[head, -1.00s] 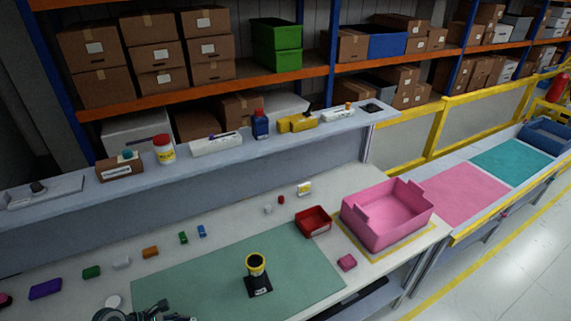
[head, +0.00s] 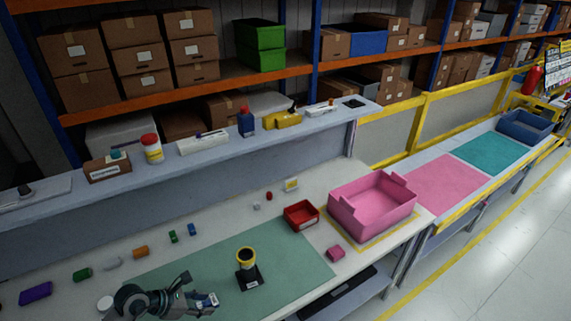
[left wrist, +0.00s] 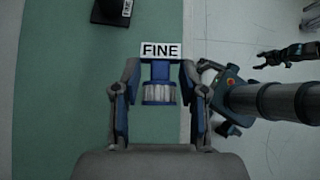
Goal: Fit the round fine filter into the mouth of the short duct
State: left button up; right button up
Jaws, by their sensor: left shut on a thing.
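My left gripper (head: 207,300) is at the front of the green mat in the head view, left of the short duct. In the left wrist view its two fingers (left wrist: 159,98) are shut on the fine filter (left wrist: 159,93), a pale ribbed cylinder with blue parts and a white "FINE" tag above it. The short duct (head: 247,272) stands upright on the mat, with a black base and a yellow-rimmed dark mouth. The filter is apart from it. Part of a black labelled base (left wrist: 108,12) shows at the top of the left wrist view. My right gripper (left wrist: 275,57) shows there with fingers spread.
A white round piece (head: 106,303) lies left of my left gripper. Several small coloured blocks line the table behind the mat. The green mat (head: 295,262) is clear around the duct.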

pick_arm(q)
jog(key=w+d+r+n+t+y, duration=0.3)
jog(key=d+r+n, duration=0.1)
jog(key=r+n, duration=0.1)
jog(key=shift+w+d+n, duration=0.35)
jog(key=shift+n, duration=0.05)
jog(key=shift+a+y, duration=0.1)
jog(key=shift+y, duration=0.2)
jog(key=shift+f, duration=0.1)
